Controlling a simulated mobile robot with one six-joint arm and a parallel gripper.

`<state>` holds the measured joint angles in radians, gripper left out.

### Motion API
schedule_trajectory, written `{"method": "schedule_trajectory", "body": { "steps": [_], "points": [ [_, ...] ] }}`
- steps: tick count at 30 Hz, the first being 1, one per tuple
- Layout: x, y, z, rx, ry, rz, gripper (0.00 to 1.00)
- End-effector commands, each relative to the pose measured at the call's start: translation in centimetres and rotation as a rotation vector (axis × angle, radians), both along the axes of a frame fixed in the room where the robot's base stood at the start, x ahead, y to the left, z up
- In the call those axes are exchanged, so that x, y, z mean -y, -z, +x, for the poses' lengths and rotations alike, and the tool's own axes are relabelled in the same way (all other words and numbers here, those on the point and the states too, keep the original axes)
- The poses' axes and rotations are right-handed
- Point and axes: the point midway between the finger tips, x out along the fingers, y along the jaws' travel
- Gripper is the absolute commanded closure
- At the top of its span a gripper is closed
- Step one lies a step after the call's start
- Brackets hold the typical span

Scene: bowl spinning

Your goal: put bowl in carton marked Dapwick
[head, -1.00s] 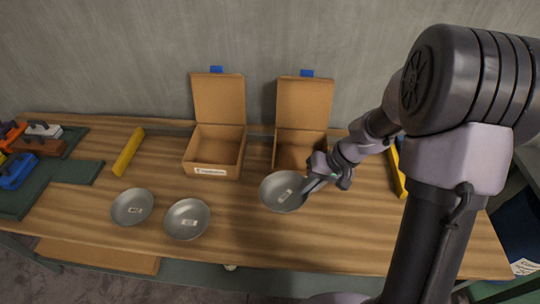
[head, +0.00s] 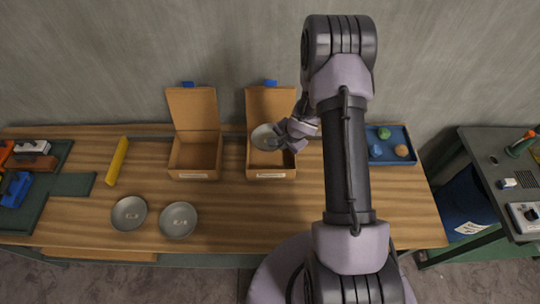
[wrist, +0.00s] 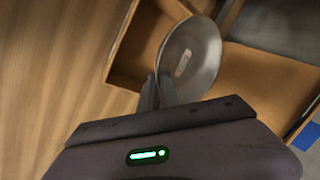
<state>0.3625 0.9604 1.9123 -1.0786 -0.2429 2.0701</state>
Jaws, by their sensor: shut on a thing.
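My gripper (head: 285,138) is shut on the rim of a grey metal bowl (head: 264,137) with a small label inside. The bowl is held over the right open carton (head: 270,174). In the wrist view the bowl (wrist: 192,56) is tilted between the fingertips (wrist: 158,88), with the carton (wrist: 128,45) around and below it. The left open carton (head: 195,174) is empty. Both cartons carry a white front label, too small to read. Two more grey bowls, one on the left (head: 129,213) and one beside it (head: 178,220), rest on the table.
The wooden table (head: 90,225) has free room in front of the cartons. A yellow bar (head: 117,160) lies left of them. A blue tray (head: 378,158) with small coloured objects is at the right. A green mat (head: 45,205) with tools is at the far left.

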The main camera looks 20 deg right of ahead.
Motion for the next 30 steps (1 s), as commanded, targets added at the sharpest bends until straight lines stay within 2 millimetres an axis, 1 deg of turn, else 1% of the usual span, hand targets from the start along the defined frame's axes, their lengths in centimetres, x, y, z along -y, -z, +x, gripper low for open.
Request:
{"method": "schedule_trajectory", "body": {
  "steps": [2, 8, 9, 11, 14, 15, 18, 24, 30],
  "points": [
    [0.2, -0.1, -0.3, -0.003, 0.011, -0.002, 1.0],
    [0.2, -0.1, -0.3, -0.046, -0.04, -0.036, 1.0],
    [0.3, 0.1, -0.3, -0.052, -0.045, -0.042, 1.0],
    [0.3, 1.0, -0.3, -0.055, -0.05, -0.047, 1.0],
    [0.3, 3.6, -0.3, -0.056, -0.05, -0.047, 1.0],
    [0.3, 4.8, -0.3, -0.056, -0.049, -0.047, 1.0],
    [0.3, 7.1, -0.3, -0.055, -0.05, -0.047, 1.0],
    [0.3, 10.4, -0.3, -0.055, -0.051, -0.047, 1.0],
    [0.3, 9.8, -0.3, -0.055, -0.05, -0.047, 1.0]
  ]
}}
